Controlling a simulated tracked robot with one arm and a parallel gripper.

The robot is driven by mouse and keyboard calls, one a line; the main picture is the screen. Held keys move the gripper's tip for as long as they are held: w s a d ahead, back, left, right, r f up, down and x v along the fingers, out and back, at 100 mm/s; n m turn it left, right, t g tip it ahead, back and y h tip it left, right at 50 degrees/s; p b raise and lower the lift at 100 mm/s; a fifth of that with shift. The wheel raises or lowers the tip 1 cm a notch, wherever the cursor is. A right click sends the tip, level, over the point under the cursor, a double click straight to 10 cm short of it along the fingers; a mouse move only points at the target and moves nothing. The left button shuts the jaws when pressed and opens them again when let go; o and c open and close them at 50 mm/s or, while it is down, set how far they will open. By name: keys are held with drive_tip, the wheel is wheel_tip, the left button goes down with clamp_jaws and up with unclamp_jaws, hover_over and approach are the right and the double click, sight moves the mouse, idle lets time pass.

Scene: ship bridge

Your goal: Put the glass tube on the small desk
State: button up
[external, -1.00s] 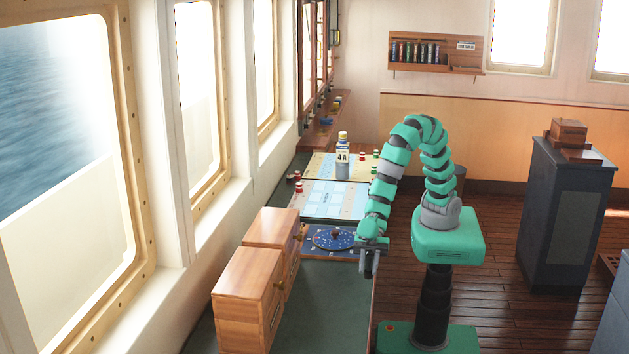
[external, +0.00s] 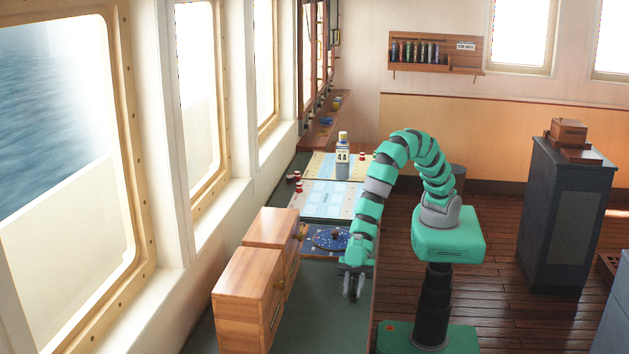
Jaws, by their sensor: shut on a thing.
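My gripper (external: 352,290) points down over the near right part of the green-topped counter (external: 322,318), by its right edge. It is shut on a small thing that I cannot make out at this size. I cannot clearly pick out a glass tube. A dark, desk-like cabinet (external: 563,215) stands at the right, well away from my gripper; I cannot tell whether it is the small desk.
Wooden drawer boxes (external: 247,300) stand left of my gripper. Beyond it lie a blue round chart (external: 328,238), a pale board (external: 325,199) and a bottle labelled 4A (external: 342,158). A wall rack (external: 435,68) holds several dark cylinders. Floor between me and the cabinet is clear.

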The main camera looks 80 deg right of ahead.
drive_tip(key=shift+f, duration=0.15)
drive_tip(key=shift+f, duration=0.15)
drive_tip(key=o, duration=1)
drive_tip(key=shift+b, duration=0.55)
drive_tip(key=shift+d, duration=0.25)
drive_tip(key=v, duration=1.1)
drive_tip(key=shift+w+d+p, duration=0.3)
drive_tip(key=shift+w+p, duration=0.05)
drive_tip(key=shift+o, duration=0.3)
drive_tip(key=shift+v, duration=0.95)
